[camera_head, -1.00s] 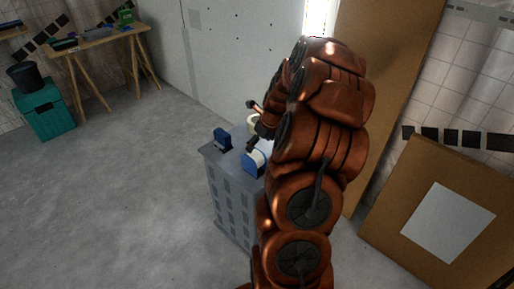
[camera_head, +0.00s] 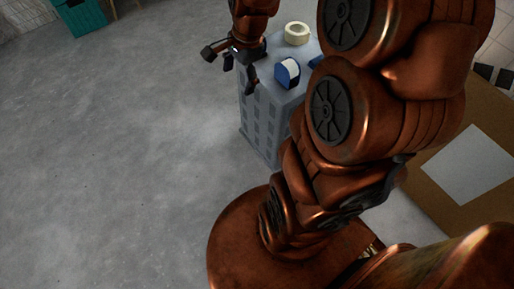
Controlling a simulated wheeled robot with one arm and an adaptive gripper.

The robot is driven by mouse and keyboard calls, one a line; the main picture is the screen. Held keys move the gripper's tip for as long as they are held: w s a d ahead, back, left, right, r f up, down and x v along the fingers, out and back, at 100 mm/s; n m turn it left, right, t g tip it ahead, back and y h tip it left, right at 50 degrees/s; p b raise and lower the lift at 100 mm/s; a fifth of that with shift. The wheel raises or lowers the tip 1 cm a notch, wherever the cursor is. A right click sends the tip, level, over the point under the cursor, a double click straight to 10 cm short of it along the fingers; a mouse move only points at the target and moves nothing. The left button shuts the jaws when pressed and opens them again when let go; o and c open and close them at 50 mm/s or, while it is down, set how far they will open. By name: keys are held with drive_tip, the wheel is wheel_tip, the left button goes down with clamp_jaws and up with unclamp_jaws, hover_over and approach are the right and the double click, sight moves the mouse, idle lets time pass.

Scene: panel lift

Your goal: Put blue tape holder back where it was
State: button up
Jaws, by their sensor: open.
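A blue tape holder with a white roll (camera_head: 288,72) stands on top of the grey cabinet (camera_head: 262,82), near its front left part. My gripper (camera_head: 228,68) is at the cabinet's left edge, to the left of this holder and apart from it. Its dark fingers are spread wide. A small dark blue piece (camera_head: 228,62) shows between the fingers; it may be a second blue holder, mostly hidden by the gripper, and I cannot tell what it rests on.
A cream tape roll (camera_head: 297,33) lies at the back of the cabinet top. A bit of blue (camera_head: 315,62) shows beside my arm. A brown board with a white sheet (camera_head: 468,165) is at right. A teal box (camera_head: 80,17) stands far left. The floor at left is clear.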

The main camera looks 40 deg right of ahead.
drive_tip(key=s+a+r+n+g, duration=0.1)
drive_tip(key=s+a+n, duration=0.4)
drive_tip(key=s+n, duration=0.4)
drive_tip(key=s+a+r+n+g+h, duration=0.1)
drive_tip(key=s+a+n+g, duration=0.1)
drive_tip(key=s+a+n, duration=0.3)
drive_tip(key=s+n, duration=0.3)
drive_tip(key=s, duration=0.4)
drive_tip(key=shift+r+n+h, duration=0.15)
drive_tip(key=shift+n+h, duration=0.15)
drive_tip(key=shift+n, duration=0.1)
drive_tip(key=shift+a+r, duration=0.1)
